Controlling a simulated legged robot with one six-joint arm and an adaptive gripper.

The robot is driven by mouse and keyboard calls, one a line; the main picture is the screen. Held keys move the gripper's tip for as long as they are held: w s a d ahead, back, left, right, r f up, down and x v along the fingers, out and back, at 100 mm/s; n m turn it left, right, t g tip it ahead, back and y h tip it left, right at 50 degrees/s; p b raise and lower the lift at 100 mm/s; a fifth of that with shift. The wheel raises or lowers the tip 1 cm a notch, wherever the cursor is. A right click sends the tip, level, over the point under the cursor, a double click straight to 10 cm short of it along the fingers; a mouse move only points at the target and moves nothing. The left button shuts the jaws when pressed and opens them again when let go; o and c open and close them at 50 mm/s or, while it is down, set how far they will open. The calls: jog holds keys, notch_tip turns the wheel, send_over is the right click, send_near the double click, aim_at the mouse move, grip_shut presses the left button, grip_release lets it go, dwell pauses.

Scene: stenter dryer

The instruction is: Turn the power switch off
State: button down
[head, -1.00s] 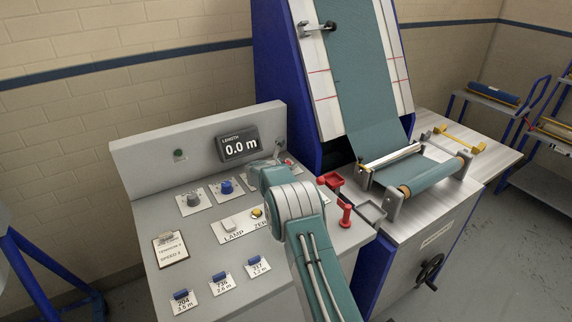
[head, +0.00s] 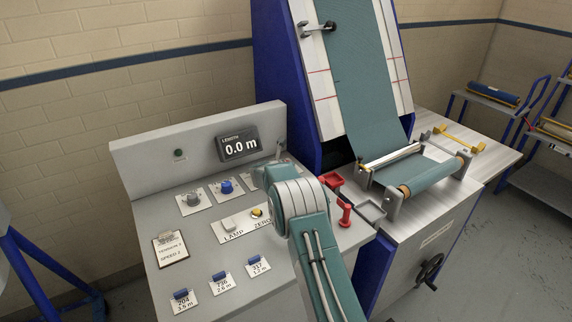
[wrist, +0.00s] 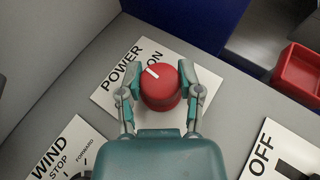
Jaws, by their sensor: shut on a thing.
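The power switch is a red round knob (wrist: 161,88) on a white plate (wrist: 106,92) lettered POWER and ON in the wrist view. A white mark on its top points to the upper left, close to the word ON. My gripper (wrist: 162,92) is shut on the knob, one finger on its left side and one on its right. The lower part of the plate is hidden by my gripper. In the head view my arm hides the knob and the fingertips at the right end of the grey control panel (head: 142,202).
A WIND plate (wrist: 62,150) lies lower left of the knob, and a plate lettered OFF (wrist: 262,150) lower right. A red tray-like part (wrist: 298,75) is at the right. The panel also carries a length display (head: 239,145) reading 0.0 m.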

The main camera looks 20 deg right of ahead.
jog(key=shift+n+t+y, duration=1.1)
jog(key=shift+n+y, duration=0.7)
jog(key=shift+a+n+t+y, duration=0.1)
jog(key=shift+n+t+y, duration=0.3)
jog(key=shift+n+y, duration=0.4)
jog(key=shift+c, duration=1.3)
grip_release()
jog(key=shift+w, duration=0.1)
jog(key=shift+s+r, duration=0.15)
jog(key=shift+s, duration=0.2)
jog(key=v, duration=1.1)
jog(key=shift+s+a, duration=0.1)
jog(key=shift+a, duration=0.05)
